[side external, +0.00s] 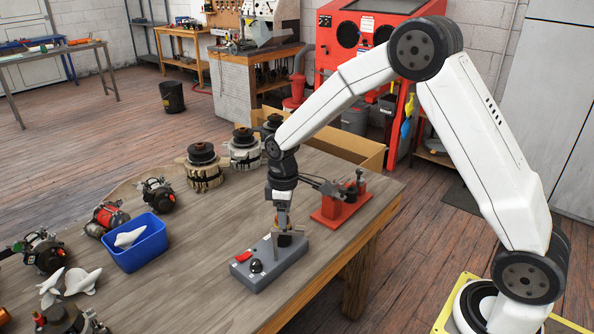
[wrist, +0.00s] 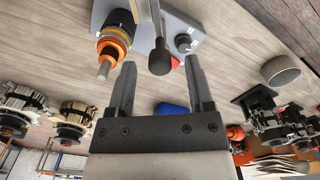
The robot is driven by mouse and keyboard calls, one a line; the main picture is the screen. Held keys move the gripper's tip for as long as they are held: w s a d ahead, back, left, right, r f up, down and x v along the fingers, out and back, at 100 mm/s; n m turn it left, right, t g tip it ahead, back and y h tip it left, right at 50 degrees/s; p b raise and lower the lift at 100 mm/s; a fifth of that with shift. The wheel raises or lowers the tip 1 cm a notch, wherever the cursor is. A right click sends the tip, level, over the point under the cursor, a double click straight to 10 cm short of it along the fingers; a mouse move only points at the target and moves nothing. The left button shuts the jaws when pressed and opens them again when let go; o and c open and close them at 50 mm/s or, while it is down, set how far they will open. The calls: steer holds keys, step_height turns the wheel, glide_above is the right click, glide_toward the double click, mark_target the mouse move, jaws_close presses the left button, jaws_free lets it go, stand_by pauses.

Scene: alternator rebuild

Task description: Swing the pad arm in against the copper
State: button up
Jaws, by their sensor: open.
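A grey bench unit (side external: 268,264) stands near the table's front edge. In the wrist view its copper-coloured rotor (wrist: 113,44), with a pale shaft end, sits at the upper left. The pad arm (wrist: 160,58), a thin rod with a black rounded end, is to the right of the rotor, with a visible gap between them. My gripper (wrist: 160,64) is open, and the pad arm's black end shows between its fingertips; I cannot tell whether either finger touches it. In the side view my gripper (side external: 283,222) points down over the unit and partly hides the rotor and arm.
The unit also carries a red switch (side external: 242,256) and a black knob (side external: 256,266). A red fixture (side external: 338,206) stands close behind it. A blue bin (side external: 134,243) and several alternators are to the left. The tabletop between bin and unit is clear.

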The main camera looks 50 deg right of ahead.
steer(key=shift+f, duration=0.3)
jaws_close()
stand_by(1.3)
